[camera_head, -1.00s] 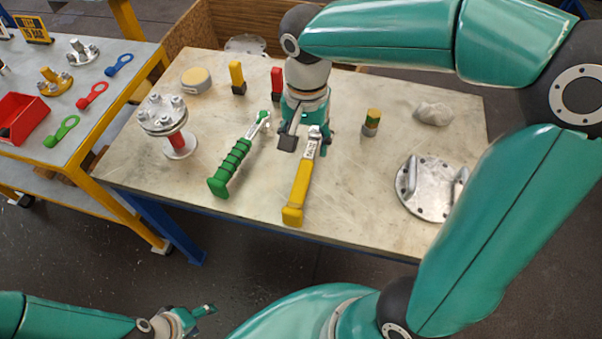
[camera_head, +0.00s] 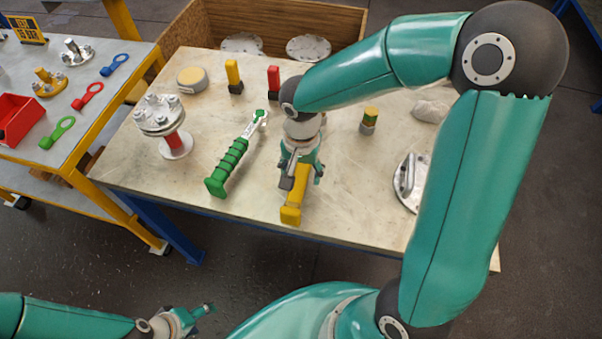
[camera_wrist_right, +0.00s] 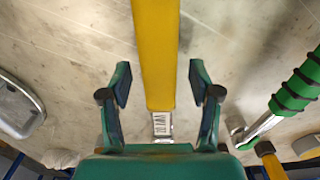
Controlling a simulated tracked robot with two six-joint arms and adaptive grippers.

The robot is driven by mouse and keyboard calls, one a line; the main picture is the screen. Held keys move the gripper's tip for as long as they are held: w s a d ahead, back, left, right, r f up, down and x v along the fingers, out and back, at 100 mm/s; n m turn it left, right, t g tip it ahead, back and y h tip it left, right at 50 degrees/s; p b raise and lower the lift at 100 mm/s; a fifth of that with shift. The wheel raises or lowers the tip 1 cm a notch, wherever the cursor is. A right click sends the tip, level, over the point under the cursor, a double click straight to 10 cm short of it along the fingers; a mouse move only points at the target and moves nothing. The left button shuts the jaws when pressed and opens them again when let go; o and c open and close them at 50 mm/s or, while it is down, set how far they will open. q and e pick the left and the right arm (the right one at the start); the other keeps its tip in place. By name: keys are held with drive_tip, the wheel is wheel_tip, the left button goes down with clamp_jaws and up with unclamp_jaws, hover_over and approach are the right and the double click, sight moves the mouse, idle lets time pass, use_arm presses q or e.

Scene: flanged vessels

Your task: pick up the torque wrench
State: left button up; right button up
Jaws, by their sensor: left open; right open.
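A yellow-handled wrench (camera_head: 292,208) lies on the table, its far part hidden under my right gripper (camera_head: 301,178). In the right wrist view the yellow handle (camera_wrist_right: 155,50) and a short silver shaft run between the open fingers of my right gripper (camera_wrist_right: 160,82), with a gap on each side. A green ribbed-handle wrench (camera_head: 228,167) lies to its left, and also shows at the right of the wrist view (camera_wrist_right: 298,82). The pictures do not settle which is the torque wrench. My left gripper (camera_head: 207,309) is open and empty, low in front of the table.
A bolted flange stack (camera_head: 160,117) stands at the table's left. Yellow (camera_head: 234,78) and red (camera_head: 273,82) blocks stand behind. A flanged plate with handles (camera_head: 408,180) is at right, partly hidden by my arm. A side bench (camera_head: 90,130) holds a red bin (camera_head: 18,118).

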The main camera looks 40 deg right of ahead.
sight(301, 170)
clamp_jaws()
idle(0.3)
drive_tip(key=shift+r, duration=0.15)
wheel_tip(301, 170, up, 20)
drive_tip(key=p, duration=0.1)
idle(0.5)
